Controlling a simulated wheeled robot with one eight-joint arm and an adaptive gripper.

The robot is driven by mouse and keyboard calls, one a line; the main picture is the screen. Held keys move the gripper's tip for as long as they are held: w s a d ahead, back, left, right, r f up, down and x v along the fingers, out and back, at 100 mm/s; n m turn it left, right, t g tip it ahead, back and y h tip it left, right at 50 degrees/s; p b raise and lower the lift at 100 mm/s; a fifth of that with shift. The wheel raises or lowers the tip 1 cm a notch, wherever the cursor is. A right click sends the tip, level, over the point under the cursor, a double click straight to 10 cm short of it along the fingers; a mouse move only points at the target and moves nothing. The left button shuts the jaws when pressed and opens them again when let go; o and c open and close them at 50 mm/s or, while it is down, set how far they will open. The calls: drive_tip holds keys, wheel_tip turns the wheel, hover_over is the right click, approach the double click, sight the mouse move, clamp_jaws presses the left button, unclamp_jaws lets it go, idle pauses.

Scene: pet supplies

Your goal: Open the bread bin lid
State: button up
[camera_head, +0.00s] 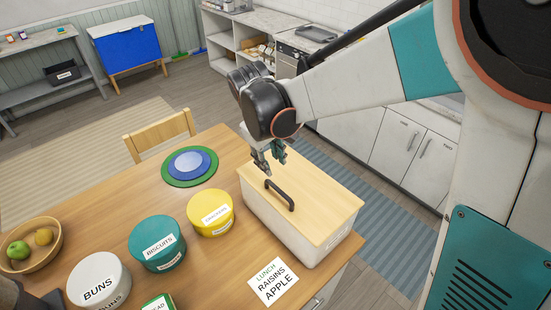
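The bread bin (283,233) is a white box with a pale wooden lid (320,203), near the right edge of the wooden table. The lid lies flat and closed on the bin. A black bar handle (280,195) stands up from the lid, toward its left side. My gripper (269,168) points down just above and behind the handle, near the lid's far left part. It appears apart from the handle. The fingers are small and seen at an angle, so I cannot tell how wide they are.
On the table (215,262) stand a yellow canister (211,213), a teal biscuits canister (157,243), a white buns canister (98,281) and a fruit bowl (35,245). A lunch note (273,282) lies before the bin. A chair (160,133) stands behind the table.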

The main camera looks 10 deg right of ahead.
sight(279, 189)
drive_tip(key=f+b, duration=0.2)
drive_tip(key=f, duration=0.2)
drive_tip(key=d+f+b, duration=0.1)
drive_tip(key=f+b, duration=0.2)
drive_tip(key=f, duration=0.1)
drive_tip(key=w+d+f+b, duration=0.1)
drive_tip(key=f+b, duration=0.2)
drive_tip(key=f, duration=0.2)
drive_tip(key=shift+w, duration=0.1)
drive_tip(key=shift+c, duration=0.3)
clamp_jaws()
